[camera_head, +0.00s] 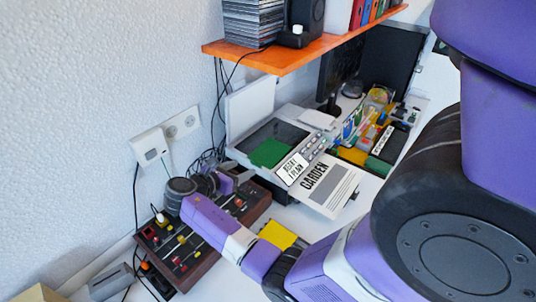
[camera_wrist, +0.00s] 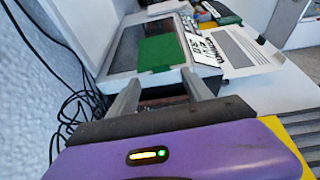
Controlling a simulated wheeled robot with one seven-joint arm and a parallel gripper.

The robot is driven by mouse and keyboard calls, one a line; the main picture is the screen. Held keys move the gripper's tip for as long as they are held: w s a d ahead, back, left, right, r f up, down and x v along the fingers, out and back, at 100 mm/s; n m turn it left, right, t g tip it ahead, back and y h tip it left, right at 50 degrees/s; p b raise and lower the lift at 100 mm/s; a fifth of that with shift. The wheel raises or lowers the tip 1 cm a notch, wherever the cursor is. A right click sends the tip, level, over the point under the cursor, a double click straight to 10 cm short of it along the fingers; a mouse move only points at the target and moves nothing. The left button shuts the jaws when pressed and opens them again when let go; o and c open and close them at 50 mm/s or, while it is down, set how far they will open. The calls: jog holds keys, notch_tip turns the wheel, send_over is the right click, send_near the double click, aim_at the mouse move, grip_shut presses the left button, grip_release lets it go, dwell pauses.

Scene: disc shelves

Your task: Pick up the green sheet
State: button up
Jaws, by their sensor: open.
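The green sheet (camera_head: 271,153) lies on the dark glass of an open scanner or copier (camera_head: 312,133), beside a white card with black lettering (camera_head: 291,169). In the wrist view the green sheet (camera_wrist: 160,53) shows just beyond my gripper (camera_wrist: 160,92). My gripper is open, with its two fingers apart and nothing between them. The fingers point toward the sheet's near edge and appear apart from it.
A printed "GARDEN" page (camera_head: 328,186) lies at the scanner's front right. A brown control board with knobs (camera_head: 190,246) sits below left. An orange shelf (camera_head: 282,57) overhangs the scanner. Black cables run along the wall. A yellow sheet (camera_head: 277,234) lies on the white desk.

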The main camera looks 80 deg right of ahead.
aim_at(254, 163)
jog(key=p+x, duration=0.1)
jog(key=x, duration=0.5)
jog(key=shift+s+d+f, duration=0.15)
jog(key=shift+d, duration=0.1)
jog(key=shift+c, duration=0.5)
grip_shut()
